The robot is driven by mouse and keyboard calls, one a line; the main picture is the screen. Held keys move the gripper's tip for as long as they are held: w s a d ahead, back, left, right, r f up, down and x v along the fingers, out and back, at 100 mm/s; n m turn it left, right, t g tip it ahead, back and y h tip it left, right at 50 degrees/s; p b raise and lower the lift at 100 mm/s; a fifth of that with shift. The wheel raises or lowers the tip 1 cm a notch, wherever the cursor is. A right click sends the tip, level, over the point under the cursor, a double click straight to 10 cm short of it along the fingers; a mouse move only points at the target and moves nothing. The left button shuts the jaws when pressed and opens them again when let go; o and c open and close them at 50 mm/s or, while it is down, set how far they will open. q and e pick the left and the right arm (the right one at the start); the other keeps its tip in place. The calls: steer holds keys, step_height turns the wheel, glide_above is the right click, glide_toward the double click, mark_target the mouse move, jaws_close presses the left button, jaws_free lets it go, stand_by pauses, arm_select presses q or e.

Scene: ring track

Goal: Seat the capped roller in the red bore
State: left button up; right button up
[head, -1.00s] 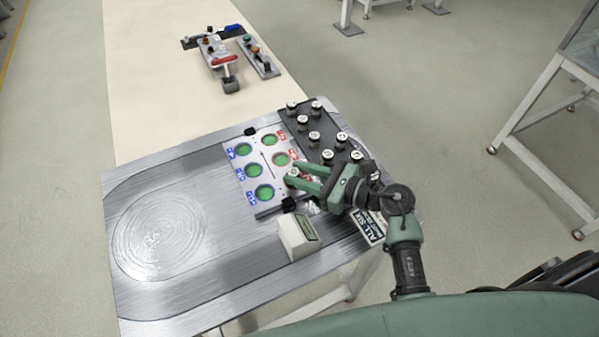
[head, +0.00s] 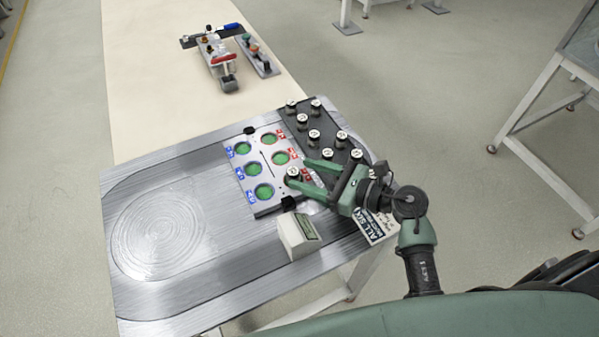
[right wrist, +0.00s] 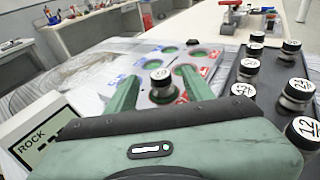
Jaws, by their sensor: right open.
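A capped roller (head: 292,173) with a white cap and dark body stands at the near red-labelled position of the pale bore plate (head: 262,207). In the right wrist view the roller (right wrist: 161,84) looks upright; how deep it sits in the bore is unclear. My right gripper (head: 300,173) is open, its green fingers spread with the roller between or just beyond their tips. The right wrist view shows a gap on both sides of the roller (right wrist: 161,92). The other bores show green, with blue labels on the left and red on the right. My left gripper is not in view.
A dark rack (head: 322,142) with several capped rollers stands right of the plate. A white display box (head: 297,237) stands in front of the plate. The metal table (head: 215,265) is clear on the left. Fixtures (head: 222,68) lie on the far cream surface.

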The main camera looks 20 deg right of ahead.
steer(key=b+v, duration=0.2)
steer(key=v, duration=0.6)
steer(key=shift+s+d+f, duration=0.15)
steer(key=shift+s+d, duration=0.05)
steer(key=shift+s+d+r, duration=0.25)
steer(key=shift+s+d, duration=0.15)
